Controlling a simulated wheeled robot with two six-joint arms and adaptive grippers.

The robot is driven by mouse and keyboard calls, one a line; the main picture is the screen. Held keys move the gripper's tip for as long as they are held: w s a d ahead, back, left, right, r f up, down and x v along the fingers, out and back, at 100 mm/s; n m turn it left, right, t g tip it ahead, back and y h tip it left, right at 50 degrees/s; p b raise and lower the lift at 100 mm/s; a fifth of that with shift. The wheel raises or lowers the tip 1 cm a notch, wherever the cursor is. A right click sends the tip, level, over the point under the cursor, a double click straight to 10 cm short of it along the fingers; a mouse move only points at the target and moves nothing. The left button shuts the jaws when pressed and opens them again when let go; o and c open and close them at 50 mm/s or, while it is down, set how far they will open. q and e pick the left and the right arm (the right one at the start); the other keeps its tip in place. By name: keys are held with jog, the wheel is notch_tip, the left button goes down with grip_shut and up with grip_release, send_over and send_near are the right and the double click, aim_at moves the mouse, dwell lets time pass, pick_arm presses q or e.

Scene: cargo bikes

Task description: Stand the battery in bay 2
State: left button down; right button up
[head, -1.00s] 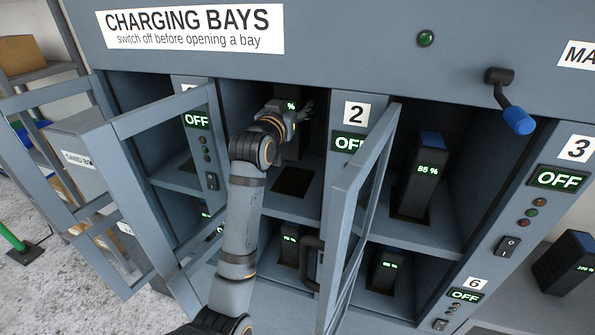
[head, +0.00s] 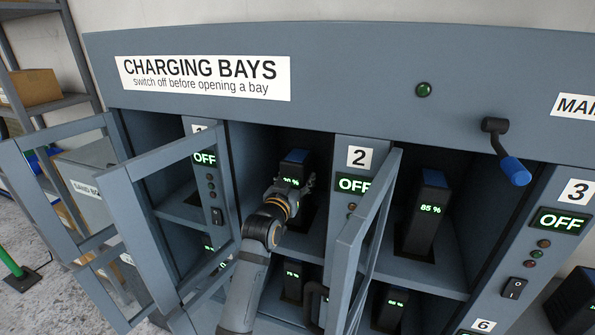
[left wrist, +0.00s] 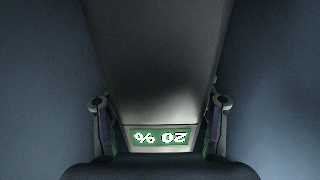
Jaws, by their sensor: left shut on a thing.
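The battery (head: 296,161) is dark with a blue top and a green display, and stands about upright inside the middle bay, bay 2, left of the panel marked 2 (head: 360,157). My left gripper (head: 291,188) is shut on it from the front. In the left wrist view the battery (left wrist: 160,75) fills the middle between the fingers, its display reading 20 % upside down. The battery's lower end is hidden by my gripper and arm, so I cannot tell whether it rests in the floor recess. My right gripper is not in view.
Open door frames stand left (head: 145,225) and right (head: 350,240) of my arm. Bay 3 holds a battery (head: 426,210) reading 85 %. The panel 2 display (head: 353,184) reads OFF. A blue-ended lever (head: 514,170) juts out at the right. Lower bays hold batteries.

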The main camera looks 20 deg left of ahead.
pick_arm(q)
jog(key=c, duration=0.7)
grip_release()
jog(key=o, duration=0.4)
jog(key=shift+s+r, duration=0.1)
jog(key=shift+s, duration=0.05)
jog(key=shift+c, duration=0.2)
jog(key=shift+s, duration=0.15)
jog(key=s+b, duration=0.3)
jog(key=s, duration=0.8)
jog(key=shift+s+a, duration=0.15)
jog(key=shift+s, duration=0.15)
